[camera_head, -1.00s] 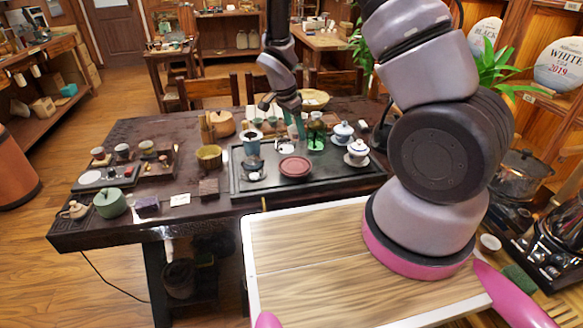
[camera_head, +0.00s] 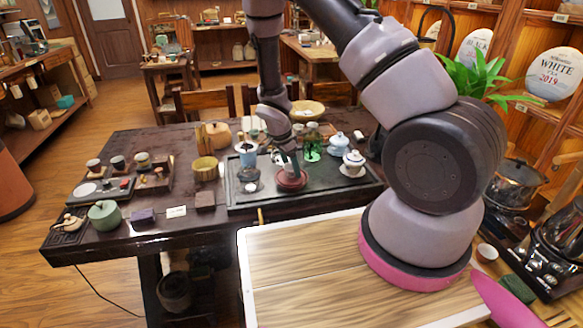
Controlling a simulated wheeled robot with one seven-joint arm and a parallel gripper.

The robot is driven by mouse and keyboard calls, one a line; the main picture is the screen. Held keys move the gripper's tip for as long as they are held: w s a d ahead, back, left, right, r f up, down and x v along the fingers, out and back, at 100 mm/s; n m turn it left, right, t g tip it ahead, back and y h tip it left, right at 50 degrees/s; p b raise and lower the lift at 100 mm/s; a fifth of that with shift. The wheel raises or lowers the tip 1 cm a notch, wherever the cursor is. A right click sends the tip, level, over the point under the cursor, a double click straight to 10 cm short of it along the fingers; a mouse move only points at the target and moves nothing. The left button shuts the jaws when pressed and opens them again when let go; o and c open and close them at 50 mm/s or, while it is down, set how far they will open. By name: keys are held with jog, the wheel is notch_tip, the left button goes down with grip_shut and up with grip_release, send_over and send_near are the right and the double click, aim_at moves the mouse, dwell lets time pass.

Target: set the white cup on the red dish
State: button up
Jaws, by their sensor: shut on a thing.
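The red dish (camera_head: 291,184) is a round, shallow dish on the dark tea tray (camera_head: 240,203) at the front of the table. My gripper (camera_head: 291,168) points down right over the dish and covers part of it. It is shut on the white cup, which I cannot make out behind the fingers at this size. I cannot tell whether the cup touches the dish.
A blue-white cup (camera_head: 247,154) stands left of my gripper. A green glass vessel (camera_head: 312,147) and a lidded bowl (camera_head: 353,163) stand to the right. A white piece sits close behind the gripper. The tray's front right part is clear.

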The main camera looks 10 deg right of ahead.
jog(key=shift+f, duration=0.15)
jog(key=o, duration=1.3)
jog(key=shift+o, duration=0.2)
jog(key=s+r+n+y, duration=0.2)
jog(key=s+r, duration=0.1)
jog(key=r, duration=2.2)
jog(key=s+d+r+n+t+y, duration=0.1)
jog(key=s+d+r+n+t, duration=0.1)
jog(key=s+r, duration=0.7)
jog(key=s+d+r+n+t+y, duration=0.2)
jog(key=s+d+r+n+t, duration=0.1)
jog(key=s+r, duration=0.7)
notch_tip(320, 180, up, 3)
jog(key=shift+s+d+f+n+t, duration=0.1)
jog(key=shift+s+d+n+t, duration=0.3)
jog(key=shift+n, duration=0.7)
